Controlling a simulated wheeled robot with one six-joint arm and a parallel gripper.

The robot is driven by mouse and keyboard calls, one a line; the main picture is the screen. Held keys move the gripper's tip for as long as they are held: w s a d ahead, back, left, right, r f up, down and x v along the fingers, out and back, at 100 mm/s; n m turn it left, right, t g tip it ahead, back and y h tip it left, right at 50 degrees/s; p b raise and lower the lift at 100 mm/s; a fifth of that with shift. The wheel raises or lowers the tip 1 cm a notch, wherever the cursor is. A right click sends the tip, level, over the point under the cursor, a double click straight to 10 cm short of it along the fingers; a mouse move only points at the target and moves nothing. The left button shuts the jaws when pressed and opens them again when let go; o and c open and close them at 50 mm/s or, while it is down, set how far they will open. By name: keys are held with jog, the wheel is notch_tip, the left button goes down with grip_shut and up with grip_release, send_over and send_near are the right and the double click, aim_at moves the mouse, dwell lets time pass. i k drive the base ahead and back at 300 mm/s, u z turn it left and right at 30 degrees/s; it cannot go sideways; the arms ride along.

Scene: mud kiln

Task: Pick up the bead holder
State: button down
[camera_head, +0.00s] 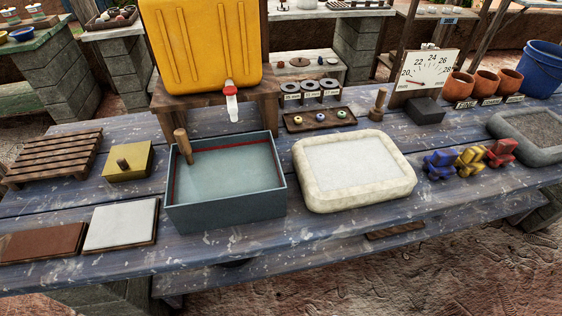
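No item is marked as the bead holder, and I cannot tell for sure which one it is. A small dark wooden tray (322,126) near the back middle of the blue table holds three small ring-shaped, bead-like pieces. To its right stands a short wooden peg with a round knob and wider base (377,104). Behind the tray is a low rack with three dark rings (311,87) and small labels. My gripper is not in view.
The blue plank table (238,238) carries an open grey-blue basin (228,213) and a pale stone-like tray (355,165). Blue, yellow and red pieces (470,160) stand at right. A yellow water container (205,45) stands behind on a wooden stand. The table's front strip is mostly clear.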

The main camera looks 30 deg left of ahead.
aim_at(500, 153)
jog(key=k, duration=0.55)
jog(key=z, duration=0.85)
jog(key=i, duration=0.75)
jog(key=z, duration=0.5)
jog(key=i, duration=0.65)
jog(key=u, duration=0.1)
